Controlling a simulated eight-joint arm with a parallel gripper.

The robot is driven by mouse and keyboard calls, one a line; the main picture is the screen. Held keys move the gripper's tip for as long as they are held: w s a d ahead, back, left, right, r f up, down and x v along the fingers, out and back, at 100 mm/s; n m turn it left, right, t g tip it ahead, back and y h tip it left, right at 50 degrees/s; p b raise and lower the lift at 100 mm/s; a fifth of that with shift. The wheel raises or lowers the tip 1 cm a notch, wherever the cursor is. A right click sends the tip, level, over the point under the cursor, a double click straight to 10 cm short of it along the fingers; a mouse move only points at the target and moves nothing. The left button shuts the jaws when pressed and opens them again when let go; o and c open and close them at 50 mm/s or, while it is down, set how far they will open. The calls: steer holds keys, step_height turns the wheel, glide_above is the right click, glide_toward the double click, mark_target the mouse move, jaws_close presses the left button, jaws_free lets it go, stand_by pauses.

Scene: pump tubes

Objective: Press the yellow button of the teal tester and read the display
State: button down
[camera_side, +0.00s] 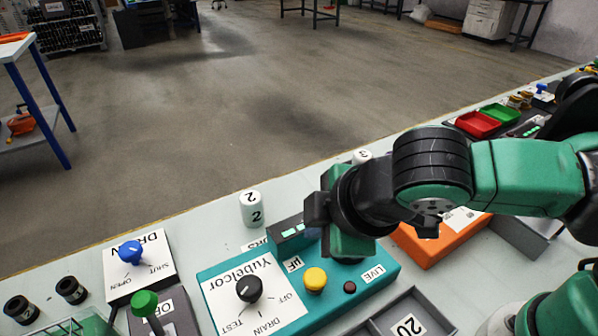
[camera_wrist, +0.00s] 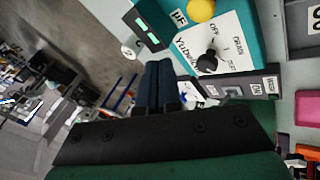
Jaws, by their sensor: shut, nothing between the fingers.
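The teal tester (camera_side: 222,325) lies on the bench in the lower middle of the side view. Its top carries a white dial plate with a black knob (camera_side: 249,288), a yellow button (camera_side: 315,280) and a small dark red button (camera_side: 350,287). Its display (camera_side: 291,231) shows green marks, too small to read, and my gripper partly covers its right end. In the wrist view the yellow button (camera_wrist: 201,9) is cut by the top edge, and the display (camera_wrist: 148,27) shows green marks. My gripper (camera_side: 316,210) is shut and empty, above the tester's back edge, apart from the button.
A white cylinder marked 2 (camera_side: 251,209) stands behind the tester. A blue-knobbed plate (camera_side: 155,275) and a green knob (camera_side: 144,302) are to its left. An orange box (camera_side: 441,245) is to the right, and a grey tray (camera_side: 421,302) is in front.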

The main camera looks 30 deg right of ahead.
mark_target(314, 277)
step_height(314, 277, up, 7)
steer(key=n+g, duration=0.5)
steer(key=g, duration=0.1)
steer(key=shift+f+g+h, duration=0.15)
steer(key=shift+g+h, duration=0.15)
steer(key=shift+g, duration=0.1)
steer(key=shift+s+a, duration=0.1)
step_height(314, 277, down, 14)
steer(key=shift+f, duration=0.1)
